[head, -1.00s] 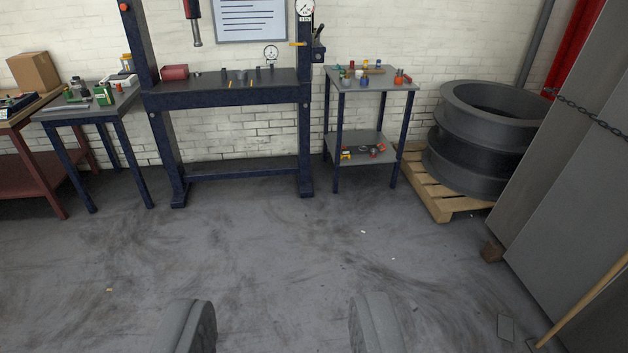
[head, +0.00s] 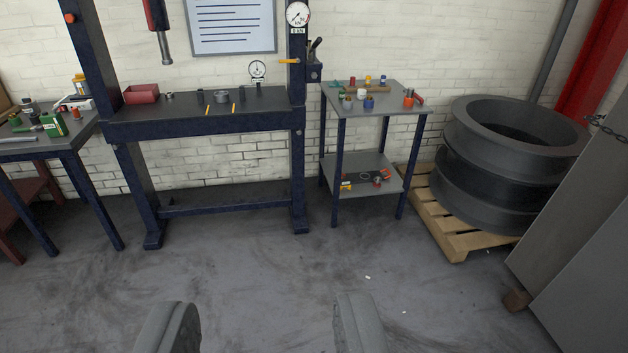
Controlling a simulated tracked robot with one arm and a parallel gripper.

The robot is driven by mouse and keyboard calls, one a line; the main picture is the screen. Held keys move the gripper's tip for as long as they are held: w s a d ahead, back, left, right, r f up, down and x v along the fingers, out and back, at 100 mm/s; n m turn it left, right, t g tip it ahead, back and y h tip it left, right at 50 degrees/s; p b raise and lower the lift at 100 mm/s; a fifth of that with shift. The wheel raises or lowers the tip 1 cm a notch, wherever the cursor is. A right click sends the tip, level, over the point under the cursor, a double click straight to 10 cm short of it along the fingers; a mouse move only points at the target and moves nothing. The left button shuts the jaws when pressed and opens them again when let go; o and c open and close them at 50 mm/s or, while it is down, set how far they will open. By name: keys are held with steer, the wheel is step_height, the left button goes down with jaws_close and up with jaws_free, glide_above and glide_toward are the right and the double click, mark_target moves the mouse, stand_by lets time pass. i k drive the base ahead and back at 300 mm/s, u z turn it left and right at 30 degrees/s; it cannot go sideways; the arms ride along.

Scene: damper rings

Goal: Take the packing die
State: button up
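No gripper fingers of mine show in the head view. The packing die cannot be told for certain at this distance. A short grey cylinder (head: 221,96) stands on the dark bed of the blue press (head: 200,122), between small dark pins and yellow sticks. A smaller grey ring-like piece (head: 170,96) sits left of it, beside a red box (head: 141,94). Several small coloured pieces stand on the grey side table (head: 390,98), among them a blue one (head: 369,102) and an orange one (head: 409,99). These things are well ahead, and nothing touches them.
A pallet (head: 457,247) with stacked large grey rings (head: 460,185) stands at the right, beside tall grey panels (head: 590,240). A workbench (head: 75,140) with tools is at the left. The floor ahead (head: 260,285) is mostly clear. My two tracks show at the bottom.

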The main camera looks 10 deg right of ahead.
mark_target(407, 102)
steer(key=z, duration=0.15)
steer(key=i, duration=1.3)
steer(key=z, duration=0.35)
steer(key=i, duration=1.3)
steer(key=z, duration=0.7)
steer(key=i, duration=2.6)
steer(key=u, duration=0.8)
